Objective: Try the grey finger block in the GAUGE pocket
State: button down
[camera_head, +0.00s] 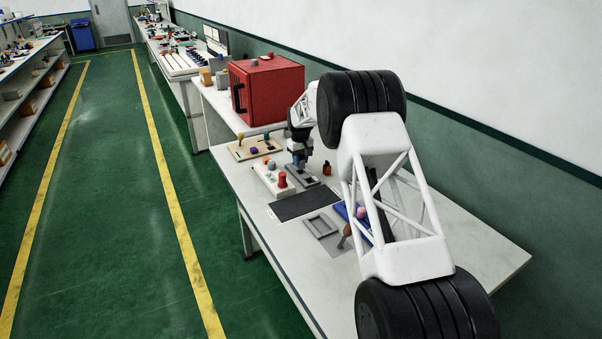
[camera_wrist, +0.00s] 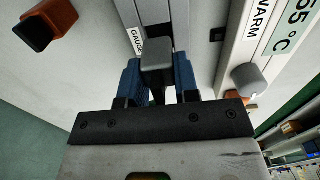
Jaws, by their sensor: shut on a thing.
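The grey finger block (camera_wrist: 157,53) is between the blue fingers of my gripper (camera_wrist: 158,72) in the wrist view. My gripper is shut on it. The grey gauge (camera_head: 303,176) lies on the table right under my gripper (camera_head: 299,164) in the head view. In the wrist view the gauge (camera_wrist: 181,22) runs up behind the block, beside a white GAUGE label (camera_wrist: 136,40). The block is over or at the gauge's near part. Its underside and the pocket there are hidden, so I cannot tell whether it is seated.
A white warmer box (camera_head: 271,181) with a red knob and a grey piece stands close left of the gauge. A small orange-and-black bottle (camera_head: 327,168) stands to the right. A dark mat (camera_head: 305,204) and grey tray (camera_head: 321,226) lie nearer. A red oven (camera_head: 270,88) stands behind.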

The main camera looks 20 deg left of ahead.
jog(key=shift+r, duration=2.05)
